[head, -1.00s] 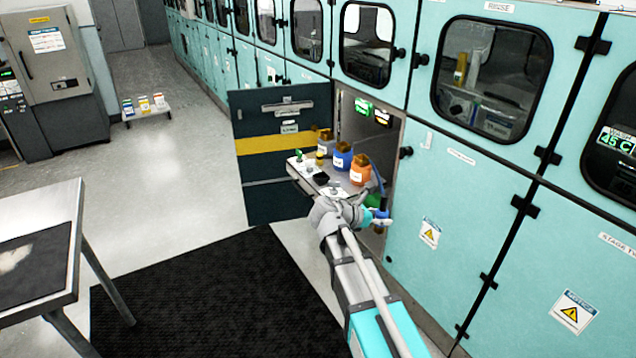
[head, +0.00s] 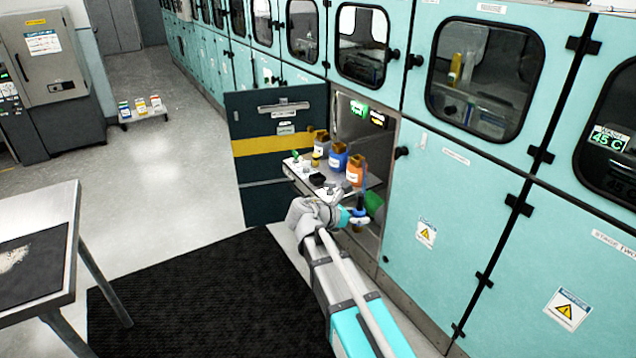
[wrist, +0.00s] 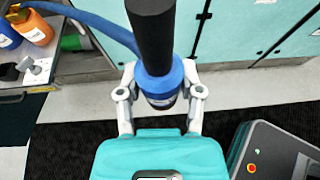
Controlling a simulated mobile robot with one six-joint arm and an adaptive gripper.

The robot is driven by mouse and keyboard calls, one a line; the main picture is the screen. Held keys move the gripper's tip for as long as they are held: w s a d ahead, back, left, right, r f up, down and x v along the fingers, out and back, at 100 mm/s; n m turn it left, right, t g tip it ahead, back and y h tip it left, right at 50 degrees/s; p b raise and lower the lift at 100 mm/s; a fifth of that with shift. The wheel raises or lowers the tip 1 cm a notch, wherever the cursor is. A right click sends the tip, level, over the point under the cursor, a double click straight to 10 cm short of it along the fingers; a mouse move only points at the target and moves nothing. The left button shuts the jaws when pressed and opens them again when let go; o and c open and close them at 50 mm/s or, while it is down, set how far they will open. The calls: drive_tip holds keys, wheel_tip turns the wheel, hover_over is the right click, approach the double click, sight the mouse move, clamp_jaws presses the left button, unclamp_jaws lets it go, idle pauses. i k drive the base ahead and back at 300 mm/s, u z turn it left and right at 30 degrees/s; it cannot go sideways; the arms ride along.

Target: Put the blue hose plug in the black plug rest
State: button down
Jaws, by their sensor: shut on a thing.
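My gripper (wrist: 160,90) is shut on the blue hose plug (wrist: 158,82), whose blue collar sits between the two fingers. A thick black upper part (wrist: 152,30) rises from the collar in the wrist view. In the head view my gripper (head: 346,216) and the plug (head: 359,217) are just in front of the open cabinet, by the near right end of the pull-out shelf (head: 328,189). A small black block, apparently the black plug rest (head: 318,180), stands on the shelf's front part. It shows partly at the wrist view's left edge (wrist: 8,72).
Blue (head: 338,158), orange (head: 355,172) and grey (head: 321,144) bottles stand behind on the shelf. A blue hose (wrist: 95,22) runs from the upper left towards the plug. The dark open door (head: 262,170) bounds the left.

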sight(317, 181)
drive_tip(key=u, duration=0.05)
drive_tip(key=i, duration=1.65)
drive_tip(key=z, duration=0.05)
